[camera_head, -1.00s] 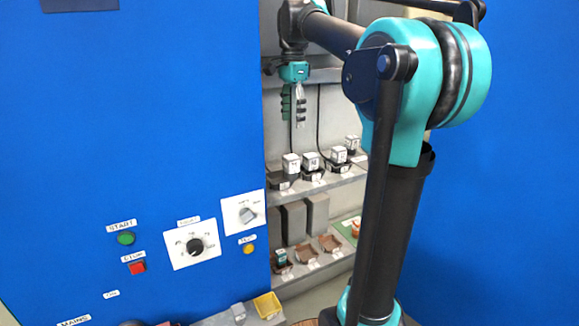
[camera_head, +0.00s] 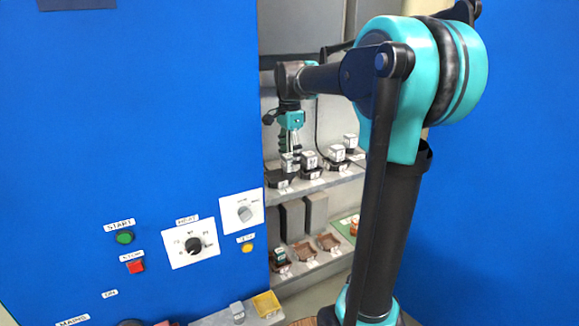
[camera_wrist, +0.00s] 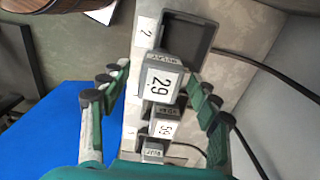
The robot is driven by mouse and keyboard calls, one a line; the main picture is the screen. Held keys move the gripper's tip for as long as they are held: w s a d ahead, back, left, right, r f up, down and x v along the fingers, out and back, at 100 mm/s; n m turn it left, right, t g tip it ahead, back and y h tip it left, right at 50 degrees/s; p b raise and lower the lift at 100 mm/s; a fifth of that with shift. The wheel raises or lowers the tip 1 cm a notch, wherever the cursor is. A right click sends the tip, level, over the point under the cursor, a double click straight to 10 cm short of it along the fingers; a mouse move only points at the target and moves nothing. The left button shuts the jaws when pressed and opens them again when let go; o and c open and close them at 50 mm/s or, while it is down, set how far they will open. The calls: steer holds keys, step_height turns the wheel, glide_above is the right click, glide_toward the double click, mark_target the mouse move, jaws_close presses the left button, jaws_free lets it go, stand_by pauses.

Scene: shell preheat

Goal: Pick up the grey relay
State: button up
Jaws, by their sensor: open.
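A grey relay (camera_wrist: 163,80) with a white label reading 29 stands in the middle of the wrist view, between my open fingers. My gripper (camera_wrist: 158,88) shows no clear contact with it. In the head view my gripper (camera_head: 291,150) hangs pointing down at the leftmost relay (camera_head: 288,163) on the upper shelf and partly covers it. More relays stand in the same row, one (camera_head: 309,160) close to its right and another (camera_head: 337,154) further right. The wrist view shows two behind the first, the nearer one (camera_wrist: 162,125) also labelled.
An empty dark socket (camera_wrist: 186,45) lies just beyond the relay in the wrist view. Brown sockets (camera_head: 305,252) sit on the lower shelf. The blue cabinet panel (camera_head: 150,120) stands close left of the opening.

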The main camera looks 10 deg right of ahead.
steer(key=shift+f, duration=0.35)
steer(key=shift+c, duration=0.5)
steer(key=c, duration=1.3)
steer(key=shift+r, duration=0.2)
